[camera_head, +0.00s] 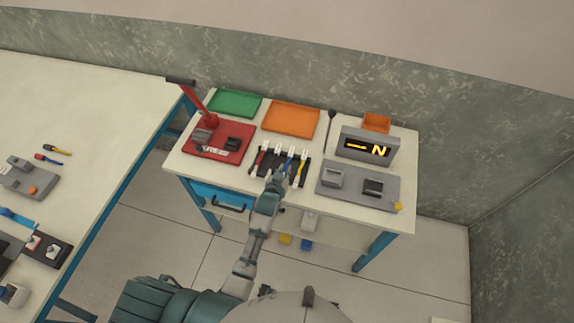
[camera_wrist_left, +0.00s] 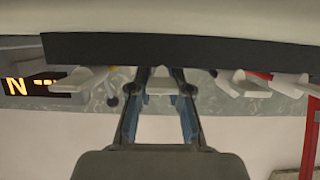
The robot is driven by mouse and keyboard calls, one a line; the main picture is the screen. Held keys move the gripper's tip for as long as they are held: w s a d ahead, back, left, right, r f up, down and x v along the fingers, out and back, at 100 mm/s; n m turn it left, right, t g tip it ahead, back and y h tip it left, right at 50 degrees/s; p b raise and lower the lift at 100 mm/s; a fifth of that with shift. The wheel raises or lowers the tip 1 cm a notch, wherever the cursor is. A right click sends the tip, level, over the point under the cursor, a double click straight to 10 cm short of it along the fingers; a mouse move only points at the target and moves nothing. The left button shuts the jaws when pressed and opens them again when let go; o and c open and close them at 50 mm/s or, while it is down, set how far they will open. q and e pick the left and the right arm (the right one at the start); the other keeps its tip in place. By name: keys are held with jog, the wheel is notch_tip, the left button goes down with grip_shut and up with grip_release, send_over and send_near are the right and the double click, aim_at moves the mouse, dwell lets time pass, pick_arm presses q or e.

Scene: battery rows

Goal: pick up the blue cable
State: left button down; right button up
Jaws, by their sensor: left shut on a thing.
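The blue cable (camera_head: 289,162) is in the black cable rack (camera_head: 268,170) on the white table, among other cables. My left gripper (camera_head: 279,177) reaches in from the front of the table to the blue cable's lower end. In the left wrist view, my left gripper (camera_wrist_left: 161,100) has its two fingers on either side of a white connector (camera_wrist_left: 160,84), below a dark bar. The gripper is shut on the cable, though the exact contact is hard to see. My right gripper is not in view.
A red cable (camera_head: 258,161) and a yellow cable (camera_head: 301,167) are close on either side. A red tray (camera_head: 222,158) stands at left, a grey panel (camera_head: 352,190) at right. Green (camera_head: 234,104) and orange (camera_head: 290,119) trays are behind. A second table (camera_head: 90,110) is at far left.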

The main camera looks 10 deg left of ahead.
pick_arm(q)
jog(key=shift+r, duration=0.5)
jog(key=r, duration=0.1)
jog(key=s+r, duration=0.1)
jog(key=shift+r, duration=0.3)
jog(key=s+a+r, duration=0.1)
jog(key=s, duration=1.4)
jog(key=shift+a+r+p, duration=0.25)
jog(key=shift+a+p, duration=0.05)
jog(key=shift+a, duration=0.05)
jog(key=w+a+r, duration=0.2)
jog(key=w+r, duration=0.3)
jog(key=r, duration=0.5)
jog(key=shift+w+r, duration=0.2)
jog(key=shift+w, duration=0.05)
